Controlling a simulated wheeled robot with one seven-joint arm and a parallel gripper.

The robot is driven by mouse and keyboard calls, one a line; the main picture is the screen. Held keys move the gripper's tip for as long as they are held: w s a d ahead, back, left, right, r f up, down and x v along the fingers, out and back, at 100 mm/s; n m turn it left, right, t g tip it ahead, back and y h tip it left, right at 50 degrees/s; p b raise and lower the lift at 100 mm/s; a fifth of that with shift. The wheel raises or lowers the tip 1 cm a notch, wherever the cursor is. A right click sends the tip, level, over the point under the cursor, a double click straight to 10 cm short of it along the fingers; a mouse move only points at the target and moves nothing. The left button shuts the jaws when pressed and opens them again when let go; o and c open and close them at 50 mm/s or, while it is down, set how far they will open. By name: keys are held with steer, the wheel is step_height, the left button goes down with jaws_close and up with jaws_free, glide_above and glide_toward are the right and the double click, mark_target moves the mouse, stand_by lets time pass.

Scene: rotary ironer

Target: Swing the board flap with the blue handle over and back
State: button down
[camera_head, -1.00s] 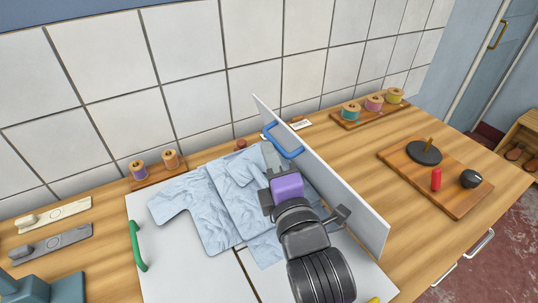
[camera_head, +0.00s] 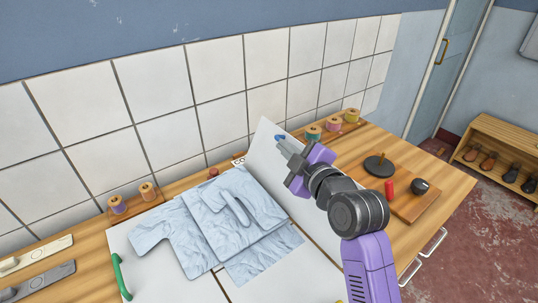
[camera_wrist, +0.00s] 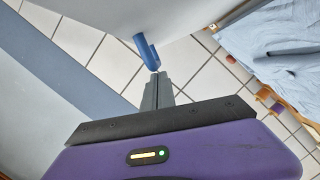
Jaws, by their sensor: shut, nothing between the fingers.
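The handle (camera_wrist: 147,50) shows as a blue bar in the wrist view, just ahead of my fingertips. My gripper (camera_head: 284,148) is shut and empty, its fingertips (camera_wrist: 157,76) close to the handle; I cannot tell whether they touch it. A light blue shirt (camera_head: 215,222) lies partly folded on the board, left of the flap.
A green handle (camera_head: 121,277) is on the board's left side. Thread spools (camera_head: 333,124) stand on a rack behind the flap. A wooden tray (camera_head: 412,206) with a dark disc, a red item and a black knob lies to the right. The tiled wall is behind.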

steer(key=w+d+f+m+g+b, duration=0.1)
steer(key=w+d+f+m+b, duration=0.1)
steer(key=d+f+m+b, duration=0.1)
steer(key=w+d+f+m+y+b, duration=0.1)
steer(key=w+d+f+m+b, duration=0.2)
steer(key=d+f, duration=0.1)
steer(key=w+d+f+m+g+y+b, duration=0.1)
steer(key=w+d+f+m+b, duration=0.2)
steer(key=d, duration=0.2)
steer(key=shift+f+g, duration=0.25)
steer(key=shift+g, duration=0.05)
steer(key=shift+w+d+f+m+y+b, duration=0.2)
steer(key=shift+f+m+b, duration=0.15)
steer(key=shift+f+b, duration=0.2)
steer(key=shift+w+d+f+m+y+b, duration=0.1)
steer(key=shift+d+f+m+y+b, duration=0.1)
steer(key=shift+f+m+b, duration=0.25)
steer(key=shift+f, duration=0.2)
